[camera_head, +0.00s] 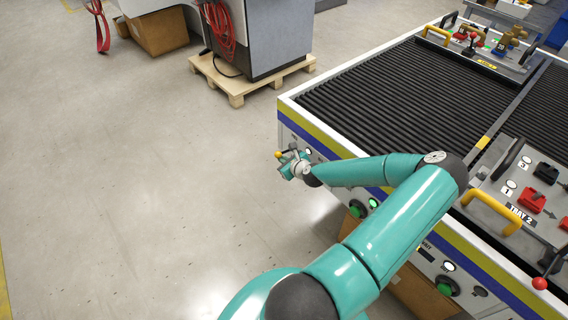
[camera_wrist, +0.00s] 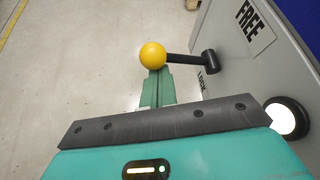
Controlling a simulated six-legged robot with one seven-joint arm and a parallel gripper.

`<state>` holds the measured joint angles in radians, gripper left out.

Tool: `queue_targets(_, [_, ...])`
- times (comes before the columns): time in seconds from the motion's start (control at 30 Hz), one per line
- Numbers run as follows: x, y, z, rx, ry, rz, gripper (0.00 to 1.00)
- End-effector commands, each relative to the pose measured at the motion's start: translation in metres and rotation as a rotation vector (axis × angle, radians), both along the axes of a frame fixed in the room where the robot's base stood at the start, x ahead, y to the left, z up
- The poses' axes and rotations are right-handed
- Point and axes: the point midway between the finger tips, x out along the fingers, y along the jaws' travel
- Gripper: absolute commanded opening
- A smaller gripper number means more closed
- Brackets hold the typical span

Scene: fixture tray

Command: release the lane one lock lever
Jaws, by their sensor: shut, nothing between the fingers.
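The lock lever (camera_wrist: 185,60) shows in the wrist view as a black arm with a yellow ball knob (camera_wrist: 153,55), pivoting on the side panel of the roller table. The panel carries a FREE label (camera_wrist: 249,22) above the lever and a LOCK label below it, partly hidden.
The roller table (camera_head: 290,100) fills the right, with a green button (camera_head: 357,208) on its side. A fixture tray (camera_head: 478,185) with yellow handles and a red-knobbed lever lies on it. A cabinet on a pallet (camera_head: 237,88) stands behind. The floor at left is clear.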

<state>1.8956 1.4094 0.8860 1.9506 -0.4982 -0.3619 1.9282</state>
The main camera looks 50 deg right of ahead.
Motion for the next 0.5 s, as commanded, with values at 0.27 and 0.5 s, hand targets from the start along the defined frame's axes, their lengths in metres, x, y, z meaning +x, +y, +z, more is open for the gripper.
queue_targets(0.27, [0.000,-0.002,0.011,0.101,-0.024,-0.001,0.00])
queue_targets(0.5, [0.000,-0.003,0.015,0.099,-0.023,0.001,0.00])
